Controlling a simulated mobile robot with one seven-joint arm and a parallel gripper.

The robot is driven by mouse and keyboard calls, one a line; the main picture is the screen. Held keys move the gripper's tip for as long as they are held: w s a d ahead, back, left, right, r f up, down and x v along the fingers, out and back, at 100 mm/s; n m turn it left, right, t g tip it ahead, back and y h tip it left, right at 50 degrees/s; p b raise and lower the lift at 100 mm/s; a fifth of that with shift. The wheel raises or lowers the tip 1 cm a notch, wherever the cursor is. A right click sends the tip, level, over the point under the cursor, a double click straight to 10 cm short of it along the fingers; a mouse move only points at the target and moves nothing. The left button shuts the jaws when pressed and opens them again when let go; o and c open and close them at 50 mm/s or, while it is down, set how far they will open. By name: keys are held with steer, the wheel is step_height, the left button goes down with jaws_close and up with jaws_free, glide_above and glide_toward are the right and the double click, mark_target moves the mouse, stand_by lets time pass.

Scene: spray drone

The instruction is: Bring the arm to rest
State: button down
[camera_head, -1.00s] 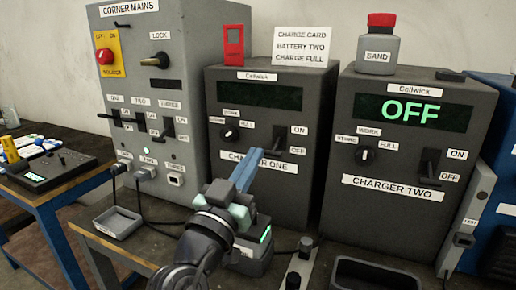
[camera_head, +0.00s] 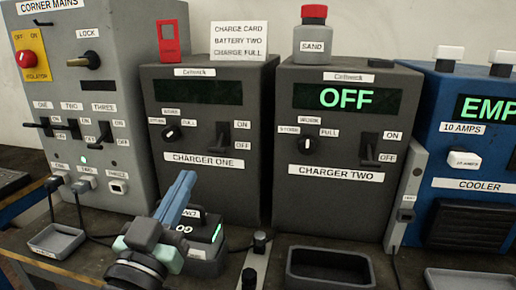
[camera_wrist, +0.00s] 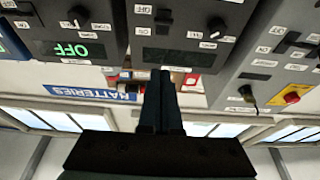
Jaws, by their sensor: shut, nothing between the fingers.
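My gripper (camera_head: 178,194) is in the lower left of the head view, its blue fingers shut together and empty. The fingers point up and away, in front of the lower face of charger one (camera_head: 205,118). A battery unit (camera_head: 206,240) with a green light stands just behind and right of the gripper, partly hidden by it; I cannot tell the gap between them. In the wrist view, the dark shut fingers (camera_wrist: 160,85) point towards the chargers, which appear upside down.
Charger two (camera_head: 340,110) reads OFF. The corner mains box (camera_head: 75,100) stands left, the blue cooler (camera_head: 465,150) right. A small tray (camera_head: 40,252) lies front left, a black tray (camera_head: 300,275) front right. Cables run along the bench.

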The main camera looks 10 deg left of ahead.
steer(key=s+d+r+m+t+h, duration=0.2)
steer(key=d+r, duration=1)
steer(key=r, duration=0.1)
steer(key=s+d+r+n+t+y, duration=0.25)
steer(key=s+d+r, duration=0.35)
steer(key=s+r, duration=0.4)
step_height(320, 180, up, 26)
steer(key=t+p, duration=0.1)
steer(key=p, duration=2.3)
steer(key=shift+f, duration=0.2)
